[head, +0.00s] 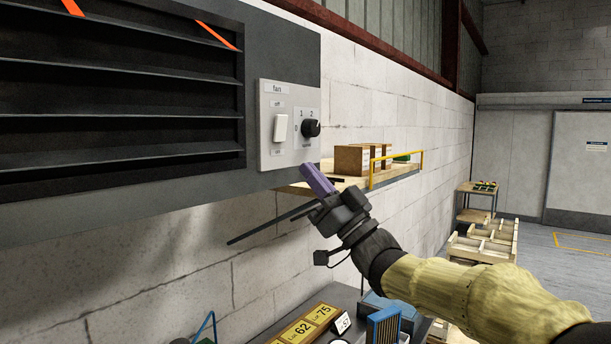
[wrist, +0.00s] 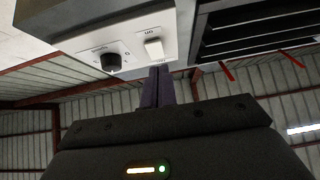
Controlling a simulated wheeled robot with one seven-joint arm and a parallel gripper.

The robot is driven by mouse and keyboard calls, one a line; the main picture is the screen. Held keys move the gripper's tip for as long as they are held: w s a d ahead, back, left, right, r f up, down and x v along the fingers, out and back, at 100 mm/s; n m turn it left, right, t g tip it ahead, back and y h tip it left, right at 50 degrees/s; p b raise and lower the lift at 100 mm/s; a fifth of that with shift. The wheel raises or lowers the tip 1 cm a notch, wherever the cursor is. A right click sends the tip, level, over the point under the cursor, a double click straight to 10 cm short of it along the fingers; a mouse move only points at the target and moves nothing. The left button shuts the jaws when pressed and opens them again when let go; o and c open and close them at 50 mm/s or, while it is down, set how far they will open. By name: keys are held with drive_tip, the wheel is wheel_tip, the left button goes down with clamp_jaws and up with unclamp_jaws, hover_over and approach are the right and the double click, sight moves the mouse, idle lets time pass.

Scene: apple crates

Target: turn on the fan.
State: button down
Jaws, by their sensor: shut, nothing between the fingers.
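The fan unit has a dark louvred grille (head: 120,88) with orange ribbons, set in a grey housing. A pale control panel (head: 268,155) labelled "fan" carries a white rocker switch (head: 280,128) and a black knob (head: 311,128) marked 0, 1, 2. The label above the switch seems to read "off"; the lower one is too small to read. In the wrist view the switch (wrist: 154,48) and knob (wrist: 110,62) show upside down. My gripper (head: 307,168) has purple fingers, shut and empty, just below the panel's lower right. In the wrist view its tips (wrist: 159,68) appear near the switch; contact cannot be told.
A wall shelf (head: 400,173) with brown boxes (head: 352,160) and a yellow rail stands behind my gripper. Below are a dark table with yellow number signs (head: 305,328) and a blue crate (head: 384,325). Wooden crates (head: 485,245) stand on the floor at right.

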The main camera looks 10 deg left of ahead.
drive_tip(key=b+v, duration=0.2)
drive_tip(key=v, duration=0.4)
drive_tip(key=shift+w+f+b, duration=0.35)
